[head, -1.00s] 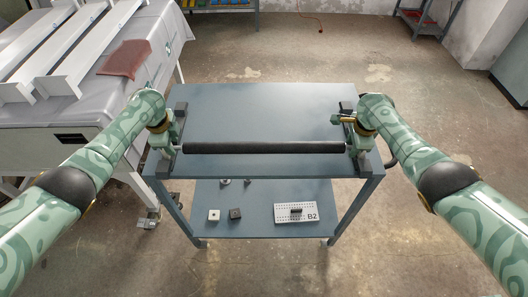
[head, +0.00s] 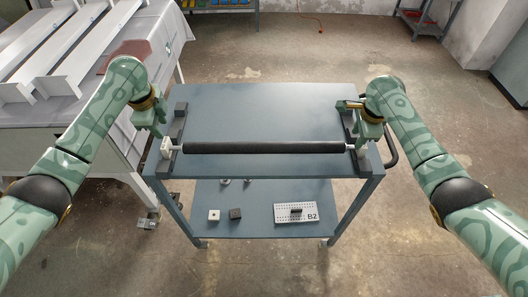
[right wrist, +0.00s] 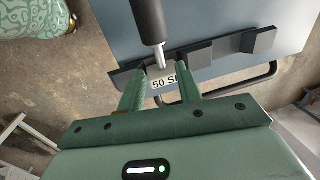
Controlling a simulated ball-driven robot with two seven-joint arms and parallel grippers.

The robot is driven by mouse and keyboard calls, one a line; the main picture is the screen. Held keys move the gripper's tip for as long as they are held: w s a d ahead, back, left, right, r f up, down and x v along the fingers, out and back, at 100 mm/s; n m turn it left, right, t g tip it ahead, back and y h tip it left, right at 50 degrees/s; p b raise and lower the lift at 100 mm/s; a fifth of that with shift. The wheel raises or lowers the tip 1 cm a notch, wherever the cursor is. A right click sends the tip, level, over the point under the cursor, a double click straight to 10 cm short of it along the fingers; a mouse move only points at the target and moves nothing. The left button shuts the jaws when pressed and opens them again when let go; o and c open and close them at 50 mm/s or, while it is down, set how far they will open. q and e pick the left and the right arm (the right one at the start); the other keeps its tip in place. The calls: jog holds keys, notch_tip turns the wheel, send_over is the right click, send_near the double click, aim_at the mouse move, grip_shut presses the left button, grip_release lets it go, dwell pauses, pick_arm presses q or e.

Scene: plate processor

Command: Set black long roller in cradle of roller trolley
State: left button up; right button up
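The black long roller (head: 264,148) lies level across the front of the blue-grey roller trolley (head: 250,105). My right gripper (head: 366,146) is at the right end. I cannot tell exactly how the shaft seats.
The lower shelf (head: 255,222) holds small blocks and a white perforated plate (head: 296,213) marked B2. A covered table with white beams (head: 60,75) stands close on the left. A dark handle (head: 391,150) sticks out at the trolley's right side. The trolley top behind the roller is clear.

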jog(key=r, duration=0.3)
jog(key=s+r, duration=0.1)
jog(key=r, duration=0.1)
jog(key=shift+r, duration=0.35)
